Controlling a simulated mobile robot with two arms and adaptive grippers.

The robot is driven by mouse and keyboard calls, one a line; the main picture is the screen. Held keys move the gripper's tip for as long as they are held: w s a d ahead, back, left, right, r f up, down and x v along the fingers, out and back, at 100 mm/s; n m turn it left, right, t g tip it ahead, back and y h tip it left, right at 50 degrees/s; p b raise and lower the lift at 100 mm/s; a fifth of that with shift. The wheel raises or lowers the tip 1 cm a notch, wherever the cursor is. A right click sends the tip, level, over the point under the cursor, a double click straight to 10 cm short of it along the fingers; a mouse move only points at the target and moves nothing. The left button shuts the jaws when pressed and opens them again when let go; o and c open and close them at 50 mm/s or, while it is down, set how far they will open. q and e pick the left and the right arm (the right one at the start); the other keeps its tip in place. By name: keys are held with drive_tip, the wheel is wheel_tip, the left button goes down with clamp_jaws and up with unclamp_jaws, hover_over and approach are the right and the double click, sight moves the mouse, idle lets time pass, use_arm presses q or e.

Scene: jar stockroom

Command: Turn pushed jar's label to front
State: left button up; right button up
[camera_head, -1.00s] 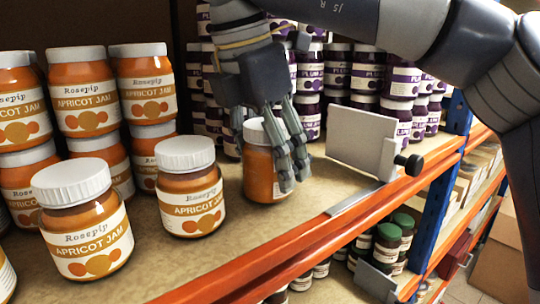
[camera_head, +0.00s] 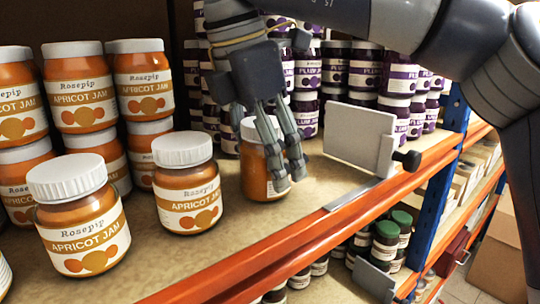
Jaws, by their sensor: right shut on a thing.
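An apricot jam jar (camera_head: 256,178) with a white lid stands upright on the shelf, right of the other apricot jars. Its visible side is mostly plain orange, with only a sliver of label at its edge. My right gripper (camera_head: 284,165) reaches down from above and is shut on this jar, its fingers covering the jar's right part and some of the lid. My left gripper is not in view.
Apricot jars (camera_head: 188,190) with labels facing front stand close on the left, some stacked. Plum jam jars (camera_head: 308,80) are stacked behind. A grey divider plate (camera_head: 358,137) stands to the right. The orange shelf edge (camera_head: 300,236) runs along the front.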

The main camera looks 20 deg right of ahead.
drive_tip(key=shift+f, duration=0.15)
drive_tip(key=o, duration=1.7)
drive_tip(key=v, duration=0.7)
drive_tip(key=shift+s+a, duration=0.1)
drive_tip(key=shift+a, duration=0.05)
drive_tip(key=shift+r, duration=0.3)
